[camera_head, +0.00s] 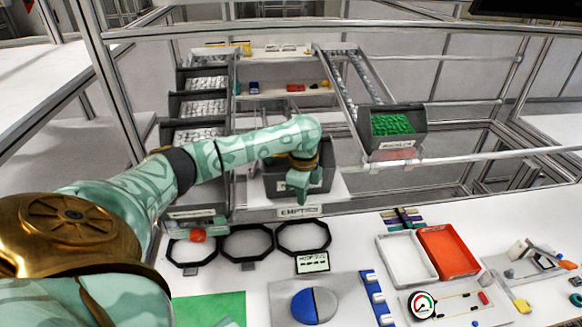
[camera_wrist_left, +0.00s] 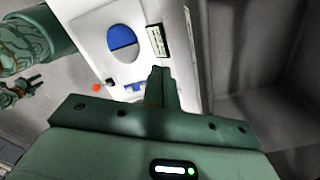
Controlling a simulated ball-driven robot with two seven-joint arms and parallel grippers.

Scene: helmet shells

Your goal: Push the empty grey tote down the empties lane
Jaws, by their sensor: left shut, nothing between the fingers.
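The dark grey tote (camera_head: 274,184) stands behind the EMPTIES label (camera_head: 298,211) in the head view, partly hidden by my left arm. I see no load in the part that shows. My left gripper (camera_head: 299,190) is shut and points down at the tote's near side; I cannot tell whether it touches. In the left wrist view its closed fingers (camera_wrist_left: 160,85) show beside a large grey wall, likely the tote (camera_wrist_left: 265,60). A small dark gripper, likely my right one (camera_wrist_left: 22,91), shows at the left edge there, too small to read.
A grey bin of green parts (camera_head: 391,124) sits on the sloped rack at right. Bins of pale parts (camera_head: 203,108) stack at left.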

